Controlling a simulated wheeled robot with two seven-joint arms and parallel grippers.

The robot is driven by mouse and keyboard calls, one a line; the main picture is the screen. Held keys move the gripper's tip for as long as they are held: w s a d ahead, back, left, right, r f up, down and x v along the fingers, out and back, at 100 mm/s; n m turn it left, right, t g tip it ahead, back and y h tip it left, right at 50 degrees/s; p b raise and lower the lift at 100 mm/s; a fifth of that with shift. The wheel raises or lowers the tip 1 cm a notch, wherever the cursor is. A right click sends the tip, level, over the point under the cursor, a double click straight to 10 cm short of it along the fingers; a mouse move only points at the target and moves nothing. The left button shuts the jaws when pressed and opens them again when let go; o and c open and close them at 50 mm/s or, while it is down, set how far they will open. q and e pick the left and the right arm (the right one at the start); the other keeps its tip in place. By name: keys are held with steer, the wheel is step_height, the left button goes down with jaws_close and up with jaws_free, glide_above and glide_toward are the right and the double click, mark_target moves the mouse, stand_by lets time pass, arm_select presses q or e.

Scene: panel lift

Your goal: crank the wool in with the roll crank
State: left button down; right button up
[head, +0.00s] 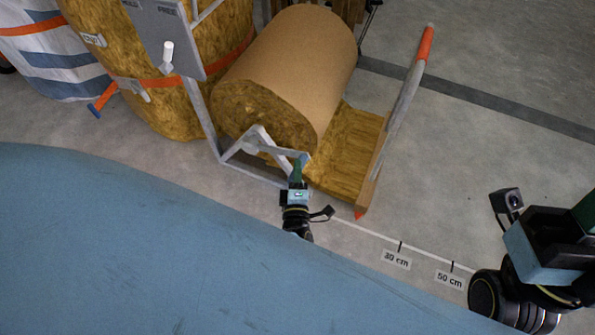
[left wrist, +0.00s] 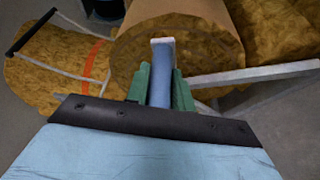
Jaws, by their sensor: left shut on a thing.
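The wool roll (head: 285,75), brown paper outside and yellow wool at its end face, lies in a grey metal frame in the head view. A flat strip of wool (head: 345,155) runs from it to the right, ending at a wooden edge bar (head: 376,165). The roll crank (head: 262,140) is a grey bent arm before the roll's near end. My left gripper (head: 299,170) is shut on its blue handle, which stands between the green fingers in the left wrist view (left wrist: 161,88). My right gripper (head: 587,212) is at the right edge, partly cut off; its fingers cannot be judged.
A grey panel (head: 165,35) marked HOLD and FREE, with a white knob (head: 168,56), stands left of the roll. Strapped wool bales (head: 190,105) stand behind it. Floor marks read 30 cm (head: 396,258) and 50 cm (head: 449,280). An orange-tipped bar (head: 410,85) rises at right.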

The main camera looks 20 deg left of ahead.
arm_select(q)
steer(key=shift+s+a+f, duration=0.25)
steer(key=shift+a, duration=0.1)
steer(key=c, duration=1.3)
jaws_free()
steer(key=shift+o, duration=0.5)
steer(key=shift+w+d+r, duration=0.15)
